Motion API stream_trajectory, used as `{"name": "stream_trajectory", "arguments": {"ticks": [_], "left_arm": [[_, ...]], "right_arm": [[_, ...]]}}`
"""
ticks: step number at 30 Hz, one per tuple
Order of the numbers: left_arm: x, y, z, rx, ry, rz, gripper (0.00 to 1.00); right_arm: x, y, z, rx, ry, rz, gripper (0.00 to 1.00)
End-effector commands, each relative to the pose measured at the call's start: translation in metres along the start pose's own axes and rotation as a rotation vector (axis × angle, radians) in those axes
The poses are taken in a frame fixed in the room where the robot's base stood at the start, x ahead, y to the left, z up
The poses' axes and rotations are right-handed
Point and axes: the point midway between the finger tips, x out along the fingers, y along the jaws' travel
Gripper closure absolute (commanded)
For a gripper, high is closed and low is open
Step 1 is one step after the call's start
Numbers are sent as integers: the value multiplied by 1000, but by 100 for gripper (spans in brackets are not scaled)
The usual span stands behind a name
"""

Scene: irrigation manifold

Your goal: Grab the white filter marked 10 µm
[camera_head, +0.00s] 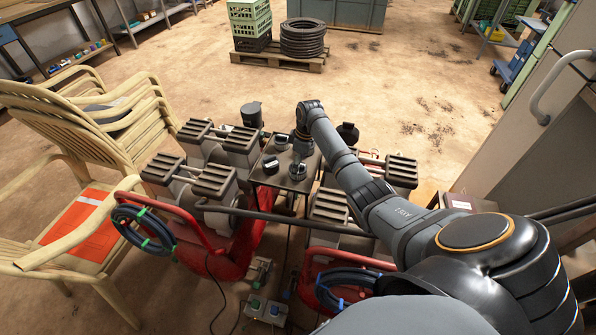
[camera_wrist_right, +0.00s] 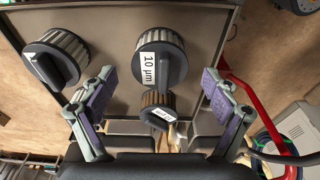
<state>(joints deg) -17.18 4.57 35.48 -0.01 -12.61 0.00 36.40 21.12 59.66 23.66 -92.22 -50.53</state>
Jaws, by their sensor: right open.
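The white filter marked 10 µm (camera_wrist_right: 158,44) is a ribbed pale cylinder with a dark grey cap and handle bar, seen from above in the right wrist view. It stands on a dark plate (camera_wrist_right: 115,20). My right gripper (camera_wrist_right: 158,80) is open and empty, its two purple-padded fingers apart on either side just below the filter in the picture. A second pale filter (camera_wrist_right: 62,55) stands to the left. A smaller brownish filter (camera_wrist_right: 158,112) lies between the fingers, its label too small to read. In the head view several dark-capped filters (camera_head: 270,164) show on the plate. My left gripper is not in view.
Grey machine blocks (camera_head: 215,180) and red frames (camera_head: 225,255) surround the plate. Coiled blue hoses (camera_head: 143,231) hang in front. Plastic chairs (camera_head: 110,100) stand at the left, a grey door (camera_head: 545,110) at the right. Open floor lies behind.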

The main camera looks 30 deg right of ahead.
Motion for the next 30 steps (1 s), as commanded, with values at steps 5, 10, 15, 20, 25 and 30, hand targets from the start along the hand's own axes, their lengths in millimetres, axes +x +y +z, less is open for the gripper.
{"name": "stream_trajectory", "arguments": {"ticks": [5, 10, 15, 20, 25, 30], "left_arm": [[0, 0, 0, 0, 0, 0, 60], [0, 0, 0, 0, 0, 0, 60], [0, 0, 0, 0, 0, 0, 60], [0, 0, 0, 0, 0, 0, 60], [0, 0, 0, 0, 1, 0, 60], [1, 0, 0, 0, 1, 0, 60]], "right_arm": [[0, 0, 0, 0, 0, 0, 30], [0, 0, 0, 0, 0, 0, 53], [0, 0, 0, 1, -1, -1, 76], [1, -1, 1, 1, -3, -2, 98], [3, -2, 2, 2, -5, -6, 100], [4, -3, 2, 2, -6, -9, 100]]}}
